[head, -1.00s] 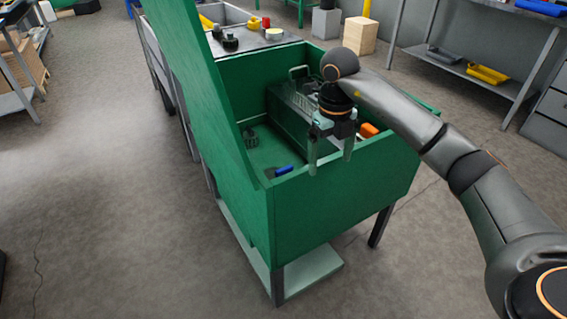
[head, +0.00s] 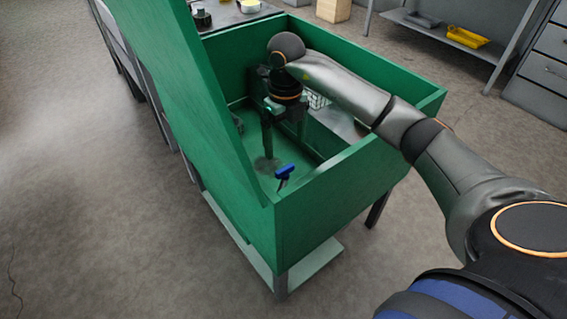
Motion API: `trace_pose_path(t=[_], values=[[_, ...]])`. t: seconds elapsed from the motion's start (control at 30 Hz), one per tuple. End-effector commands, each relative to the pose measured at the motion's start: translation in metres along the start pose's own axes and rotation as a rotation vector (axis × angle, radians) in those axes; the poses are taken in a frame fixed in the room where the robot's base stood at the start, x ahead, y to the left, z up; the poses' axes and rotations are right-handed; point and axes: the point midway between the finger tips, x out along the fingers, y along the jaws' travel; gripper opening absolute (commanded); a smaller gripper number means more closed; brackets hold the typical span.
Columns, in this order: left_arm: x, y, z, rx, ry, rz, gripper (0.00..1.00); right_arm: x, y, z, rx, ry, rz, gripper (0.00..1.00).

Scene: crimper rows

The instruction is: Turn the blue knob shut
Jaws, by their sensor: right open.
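The blue knob (head: 285,172) is a small blue handle on a short stem, inside the green box (head: 325,205) near its front left corner. My right gripper (head: 283,146) points down inside the box, just behind the knob. Its jaws are open, and I see no contact with the knob. The exact gap between fingertips and knob is hard to judge. My left gripper is not in view.
The box's tall green side panel (head: 190,90) stands upright on the left, close to the gripper. A grey block with a white wire basket (head: 318,100) is partly hidden behind my gripper. The box's front and right walls surround the working space.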

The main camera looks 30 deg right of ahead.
Motion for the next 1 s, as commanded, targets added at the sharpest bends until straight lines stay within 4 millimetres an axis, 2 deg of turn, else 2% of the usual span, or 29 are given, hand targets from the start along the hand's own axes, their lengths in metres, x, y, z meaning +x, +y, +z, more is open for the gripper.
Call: trace_pose_path(t=[0.03, 0.2, 0.4, 0.6, 0.83, 1.0], values=[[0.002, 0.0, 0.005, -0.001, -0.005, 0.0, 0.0, 0.015, 0.0, -0.001, 0.001, 0.004, 0.001, 1.0], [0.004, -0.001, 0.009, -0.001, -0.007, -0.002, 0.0, 0.049, 0.001, -0.001, 0.0, 0.003, 0.002, 1.0], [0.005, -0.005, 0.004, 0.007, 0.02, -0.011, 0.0, 0.075, 0.0, 0.0, 0.0, 0.0, 0.001, 1.0], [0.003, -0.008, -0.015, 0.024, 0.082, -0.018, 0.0, 0.083, 0.0, 0.0, 0.0, -0.002, 0.0, 1.0], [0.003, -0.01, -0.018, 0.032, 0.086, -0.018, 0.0, 0.083, 0.0, 0.0, 0.0, -0.002, 0.0, 1.0], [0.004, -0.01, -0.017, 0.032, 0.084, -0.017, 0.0, 0.083, 0.0, 0.0, 0.0, -0.002, 0.0, 0.81]])
